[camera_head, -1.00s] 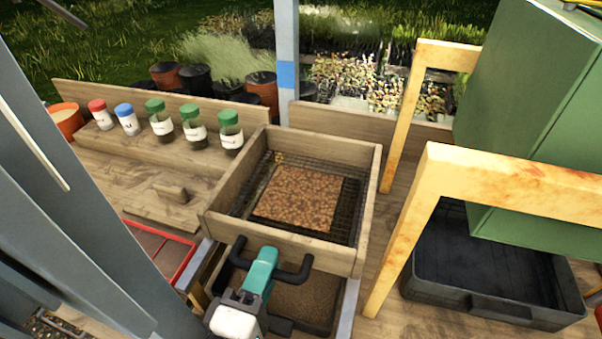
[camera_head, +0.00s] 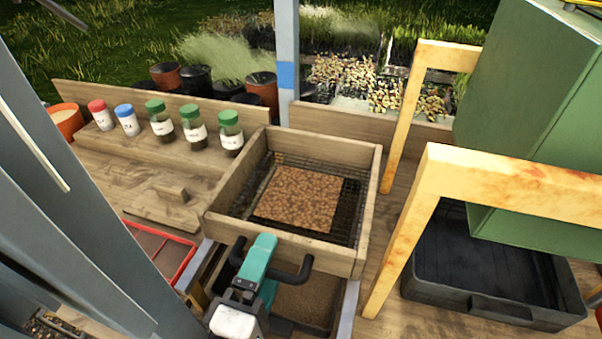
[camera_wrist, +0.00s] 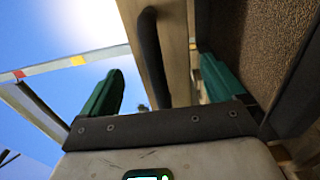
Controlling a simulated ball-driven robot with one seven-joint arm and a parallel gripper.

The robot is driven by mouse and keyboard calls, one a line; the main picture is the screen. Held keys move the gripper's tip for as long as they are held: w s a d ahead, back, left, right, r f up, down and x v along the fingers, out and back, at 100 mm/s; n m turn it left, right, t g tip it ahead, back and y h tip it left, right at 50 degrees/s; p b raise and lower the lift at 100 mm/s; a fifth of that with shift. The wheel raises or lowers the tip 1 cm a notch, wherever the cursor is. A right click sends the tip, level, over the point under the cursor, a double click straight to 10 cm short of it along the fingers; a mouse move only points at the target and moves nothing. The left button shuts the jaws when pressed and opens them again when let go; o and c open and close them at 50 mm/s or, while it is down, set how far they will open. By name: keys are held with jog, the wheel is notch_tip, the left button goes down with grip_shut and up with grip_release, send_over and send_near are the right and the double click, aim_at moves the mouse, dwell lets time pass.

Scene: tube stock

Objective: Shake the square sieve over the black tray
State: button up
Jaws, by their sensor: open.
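The square wooden sieve (camera_head: 305,253) rests on rails over the black tray (camera_head: 334,312), with a brown patch of granular material (camera_head: 297,199) on its mesh. The tray holds fine brown material and is partly hidden by the sieve and my gripper. My gripper (camera_head: 262,252) is at the dark handle (camera_head: 301,271) on the sieve's near side. In the wrist view, its green fingers (camera_wrist: 158,85) are apart, with the handle (camera_wrist: 151,50) in the gap between them.
Several lidded jars (camera_head: 195,128) stand on a shelf at left, above a red-rimmed tray (camera_head: 176,266). At right, a wooden frame (camera_head: 510,184) and green bin (camera_head: 540,115) stand over another black tray (camera_head: 480,303). These crowd the sieve's right side.

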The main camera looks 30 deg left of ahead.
jog(key=shift+o, duration=0.2)
dwell(0.4)
jog(key=v, duration=1)
dwell(0.6)
dwell(0.4)
